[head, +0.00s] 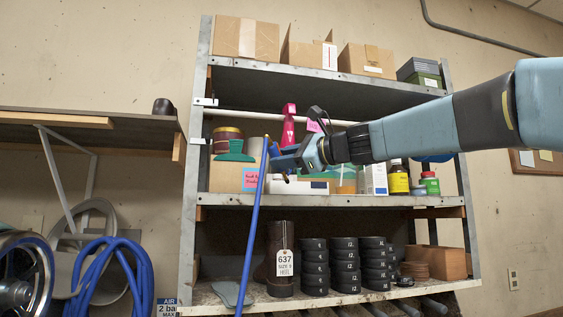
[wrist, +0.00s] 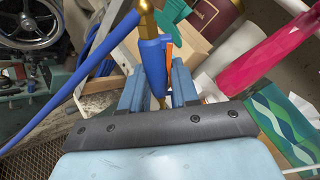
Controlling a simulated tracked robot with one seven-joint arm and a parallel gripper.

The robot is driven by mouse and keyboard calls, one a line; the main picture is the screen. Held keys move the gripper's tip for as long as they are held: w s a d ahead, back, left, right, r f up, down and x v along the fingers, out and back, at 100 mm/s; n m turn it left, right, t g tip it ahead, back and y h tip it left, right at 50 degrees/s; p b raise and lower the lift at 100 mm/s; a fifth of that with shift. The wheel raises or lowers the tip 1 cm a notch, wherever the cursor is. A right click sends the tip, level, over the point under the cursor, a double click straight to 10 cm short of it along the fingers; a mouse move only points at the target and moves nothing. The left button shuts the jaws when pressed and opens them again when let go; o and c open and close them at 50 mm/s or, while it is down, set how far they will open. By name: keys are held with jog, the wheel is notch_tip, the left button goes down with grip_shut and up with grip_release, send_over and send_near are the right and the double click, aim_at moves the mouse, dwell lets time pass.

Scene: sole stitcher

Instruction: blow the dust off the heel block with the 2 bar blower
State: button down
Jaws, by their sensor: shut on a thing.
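My gripper (head: 277,158) is in front of the middle shelf of the rack. It is shut on a blue air blower with a brass tip, clearest in the wrist view (wrist: 152,62), where it stands between the two blue fingers (wrist: 156,88). A blue hose (head: 252,235) hangs from the blower, down past the lower shelf. I cannot tell which one is the heel block, and no dust is visible at this size.
The rack's middle shelf (head: 330,200) holds a pink spray bottle (head: 289,125), bottles, tins and boxes close around my gripper. Cardboard boxes (head: 245,38) stand on top. At lower left are a coiled blue hose (head: 110,275), a wheel (head: 25,270) and an air sign reading 2 bar max (head: 167,307).

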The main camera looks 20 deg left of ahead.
jog(key=shift+w+d+f, duration=0.2)
jog(key=shift+w+f, duration=0.75)
jog(key=shift+f, duration=0.1)
jog(key=shift+w+d+f, duration=0.15)
jog(key=shift+w+f, duration=0.75)
jog(key=shift+f, duration=0.15)
